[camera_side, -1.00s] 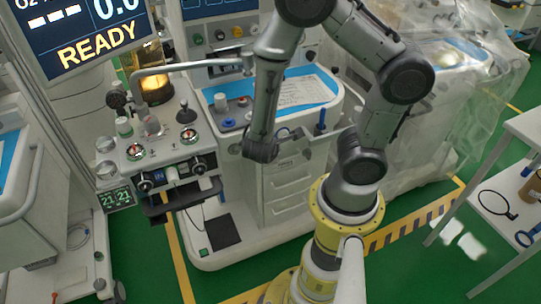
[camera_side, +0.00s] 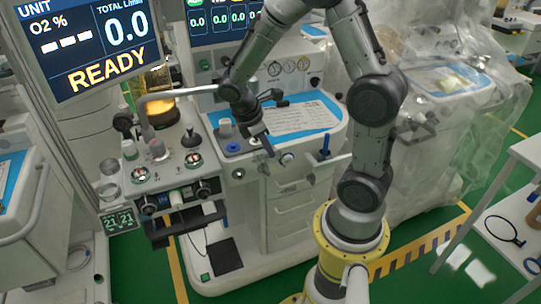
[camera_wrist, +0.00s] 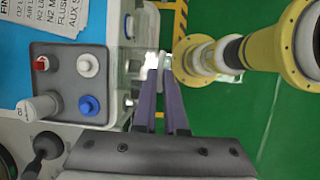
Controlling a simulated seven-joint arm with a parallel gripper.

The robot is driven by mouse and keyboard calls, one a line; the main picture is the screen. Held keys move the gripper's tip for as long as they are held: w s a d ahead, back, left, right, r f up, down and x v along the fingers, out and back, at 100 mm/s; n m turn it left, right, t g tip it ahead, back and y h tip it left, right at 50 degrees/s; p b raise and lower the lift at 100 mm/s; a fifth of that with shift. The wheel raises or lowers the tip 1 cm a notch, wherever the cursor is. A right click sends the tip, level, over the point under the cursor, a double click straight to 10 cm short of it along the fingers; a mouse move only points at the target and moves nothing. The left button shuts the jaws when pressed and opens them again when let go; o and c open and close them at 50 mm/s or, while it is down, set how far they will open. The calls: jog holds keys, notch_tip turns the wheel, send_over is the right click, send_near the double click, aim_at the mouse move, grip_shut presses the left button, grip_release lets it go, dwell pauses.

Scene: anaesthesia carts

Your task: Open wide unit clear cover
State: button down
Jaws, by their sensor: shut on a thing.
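My gripper (camera_side: 267,152) is at the front edge of the middle cart's blue-topped work surface in the side view. In the wrist view its two purple fingers (camera_wrist: 158,72) point away from the camera, with a narrow gap between them. They are shut on a pale, see-through piece (camera_wrist: 152,60) at their tips, which I take to be the clear cover. Its outline is blurred, and the fingers hide part of it, so I cannot tell how far it stands open.
A grey panel with red, white and blue knobs (camera_wrist: 87,104) lies left of the fingers. A printed sheet (camera_side: 300,117) rests on the blue top (camera_side: 322,98). A blue-handled item (camera_side: 325,143) stands at the cart's right front. Green floor shows beyond the cart.

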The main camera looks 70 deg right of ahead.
aim_at(259, 148)
jog(key=shift+w+d+r+n+g+y, duration=0.15)
jog(key=shift+w+d+r+g+y, duration=0.25)
jog(key=shift+w+d+g+y, duration=0.2)
jog(key=shift+w+d+r+n+g+y, duration=0.15)
jog(key=shift+w+d+r+g+y, duration=0.25)
jog(key=shift+w+d+g+y, duration=0.15)
jog(key=shift+w+d+r+n+g+y, duration=0.15)
jog(key=shift+w+d+r+g+y, duration=0.05)
jog(key=shift+w+d+g+y, duration=0.3)
jog(key=shift+w+d+r+n+g+y, duration=0.15)
jog(key=shift+w+d+g+y, duration=0.2)
jog(key=shift+d+g, duration=0.1)
jog(key=shift+w+d, duration=0.5)
jog(key=shift+d, duration=0.1)
jog(key=c, duration=1)
grip_release()
jog(key=shift+o, duration=0.2)
jog(key=shift+w+r, duration=0.1)
jog(key=shift+r, duration=0.05)
